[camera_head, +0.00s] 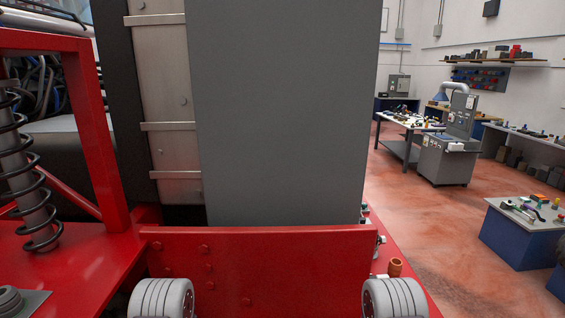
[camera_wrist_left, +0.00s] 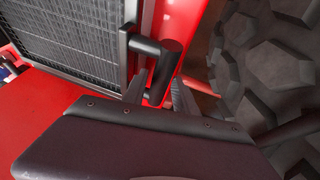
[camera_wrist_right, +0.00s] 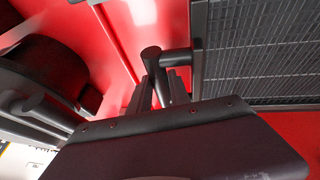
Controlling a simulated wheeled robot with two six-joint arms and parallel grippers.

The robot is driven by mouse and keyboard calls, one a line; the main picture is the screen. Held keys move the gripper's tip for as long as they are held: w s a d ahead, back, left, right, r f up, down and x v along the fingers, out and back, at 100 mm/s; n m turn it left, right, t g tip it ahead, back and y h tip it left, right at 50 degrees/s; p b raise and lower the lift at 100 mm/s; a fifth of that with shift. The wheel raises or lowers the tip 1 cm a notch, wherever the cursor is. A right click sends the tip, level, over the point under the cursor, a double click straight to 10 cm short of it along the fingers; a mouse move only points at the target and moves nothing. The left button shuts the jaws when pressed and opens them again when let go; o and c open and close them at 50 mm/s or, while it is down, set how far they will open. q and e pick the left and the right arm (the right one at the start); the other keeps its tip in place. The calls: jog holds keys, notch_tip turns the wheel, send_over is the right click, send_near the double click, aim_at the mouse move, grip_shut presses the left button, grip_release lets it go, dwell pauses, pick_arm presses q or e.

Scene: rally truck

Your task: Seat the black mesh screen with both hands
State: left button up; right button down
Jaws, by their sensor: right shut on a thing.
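The black mesh screen (camera_wrist_left: 80,35) fills the upper left of the left wrist view. It also shows at the right of the right wrist view (camera_wrist_right: 265,50), against red bodywork. A black handle (camera_wrist_left: 160,55) stands off its frame on one side, and another handle (camera_wrist_right: 157,68) on the other. My left gripper (camera_wrist_left: 158,92) has its fingers apart on either side of its handle, with a gap visible. My right gripper (camera_wrist_right: 162,92) is shut on the other handle. In the head view neither the screen nor the grippers can be made out.
In the head view a tall grey panel (camera_head: 280,110) rises behind a red crossplate (camera_head: 260,265). A coil spring (camera_head: 35,180) stands at the left. A knobbly tyre (camera_wrist_left: 270,60) is close beside my left gripper. Benches and a grey machine (camera_head: 448,150) stand far off right.

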jog(key=c, duration=1.5)
grip_release()
jog(key=shift+o, duration=0.2)
pick_arm(q)
jog(key=shift+r, duration=0.15)
pick_arm(e)
jog(key=shift+r, duration=0.15)
